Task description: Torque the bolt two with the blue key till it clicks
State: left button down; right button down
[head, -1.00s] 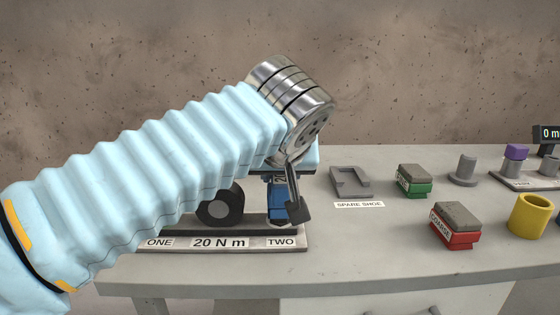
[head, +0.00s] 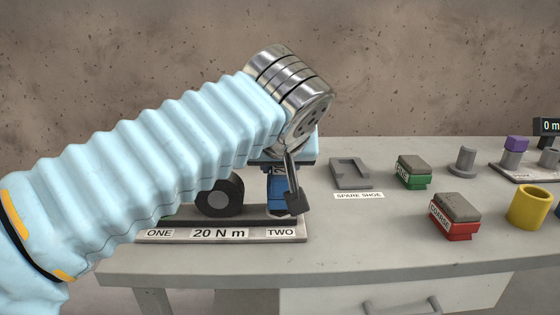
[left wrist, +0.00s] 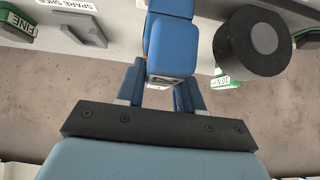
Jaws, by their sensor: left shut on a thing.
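My left gripper (head: 290,198) is shut on the blue key (head: 275,193), above the TWO label (head: 281,232) of the base plate. In the left wrist view the blue key (left wrist: 172,45) sits between the two blue fingers (left wrist: 160,92). The key stands about upright in the head view. Bolt two is hidden beneath or behind the key and fingers, so I cannot tell how the key sits on it. The plate (head: 300,226) also reads ONE and 20 N m. My right gripper is not in view.
A dark wheel (head: 219,196) stands left of the key. To the right are the spare shoe (head: 350,172), a green block (head: 413,172), a red block (head: 454,217), a grey peg (head: 465,162) and a yellow cylinder (head: 529,207). Bare bench lies in front of the plate.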

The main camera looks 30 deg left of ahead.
pick_arm(q)
jog(key=shift+f+b, duration=0.6)
jog(key=shift+f, duration=0.1)
jog(key=shift+f, duration=0.1)
jog(key=shift+m+t+h+b, duration=0.4)
jog(key=shift+m+h+b, duration=0.4)
jog(key=shift+m+b, duration=0.25)
jog(key=m+h+b, duration=0.1)
jog(key=m+h, duration=0.1)
jog(key=m, duration=0.1)
jog(key=shift+t, duration=0.3)
jog(key=m+h, duration=0.3)
jog(key=m, duration=0.1)
jog(key=shift+a+h, duration=0.15)
jog(key=shift+h, duration=0.15)
jog(key=m+g+h, duration=0.2)
jog(key=m+h, duration=0.1)
jog(key=m, duration=0.2)
jog(key=shift+a, duration=0.1)
jog(key=shift+r+p, duration=1.75)
jog(key=shift+r, duration=0.15)
